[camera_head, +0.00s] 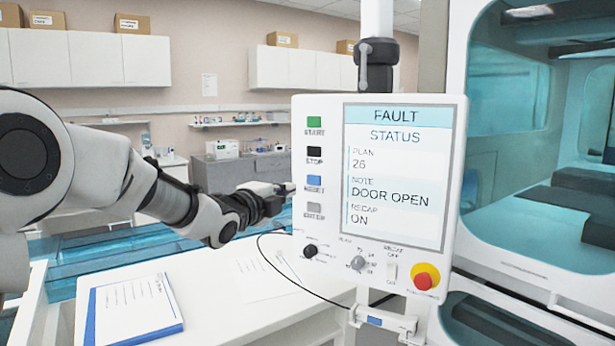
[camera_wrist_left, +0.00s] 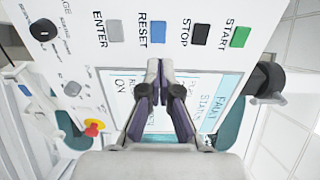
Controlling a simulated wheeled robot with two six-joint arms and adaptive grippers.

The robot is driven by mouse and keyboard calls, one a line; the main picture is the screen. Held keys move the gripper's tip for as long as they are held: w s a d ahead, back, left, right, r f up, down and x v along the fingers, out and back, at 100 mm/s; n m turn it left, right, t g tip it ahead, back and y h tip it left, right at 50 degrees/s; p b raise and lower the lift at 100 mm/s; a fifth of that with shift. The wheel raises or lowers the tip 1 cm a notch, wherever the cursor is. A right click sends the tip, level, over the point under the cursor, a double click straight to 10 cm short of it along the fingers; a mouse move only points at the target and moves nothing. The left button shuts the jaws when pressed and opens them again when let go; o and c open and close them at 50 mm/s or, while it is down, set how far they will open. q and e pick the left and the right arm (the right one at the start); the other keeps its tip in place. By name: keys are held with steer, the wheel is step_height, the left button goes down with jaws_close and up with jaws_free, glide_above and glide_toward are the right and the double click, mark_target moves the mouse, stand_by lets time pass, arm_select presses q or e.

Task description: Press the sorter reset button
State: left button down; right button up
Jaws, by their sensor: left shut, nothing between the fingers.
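The control panel (camera_head: 300,235) is a white box with a screen (camera_head: 393,222) reading FAULT, STATUS, DOOR OPEN. On its left side are a green START button (camera_head: 314,122), a black STOP button (camera_head: 314,151), the blue RESET button (camera_head: 314,181) and a grey ENTER button (camera_head: 314,208). My left gripper (camera_head: 288,189) is shut and empty, its tips at the panel's left edge, level with RESET. In the left wrist view the closed fingertips (camera_wrist_left: 159,64) point toward the blue RESET button (camera_wrist_left: 158,33). I cannot tell the exact gap. My right gripper is not in view.
A red emergency stop on a yellow base (camera_head: 425,278), knobs (camera_head: 357,263) and a switch (camera_head: 391,271) sit low on the panel. A white table (camera_head: 215,300) holds papers and a blue-edged clipboard (camera_head: 135,310). A glass-fronted machine (camera_head: 540,150) stands right. A black cable hangs below the panel.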

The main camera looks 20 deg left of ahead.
mark_target(313, 180)
arm_select(q)
steer(key=p+x, duration=0.4)
steer(key=x, duration=0.5)
steer(key=shift+w, duration=0.15)
steer(key=shift+w+f, duration=0.15)
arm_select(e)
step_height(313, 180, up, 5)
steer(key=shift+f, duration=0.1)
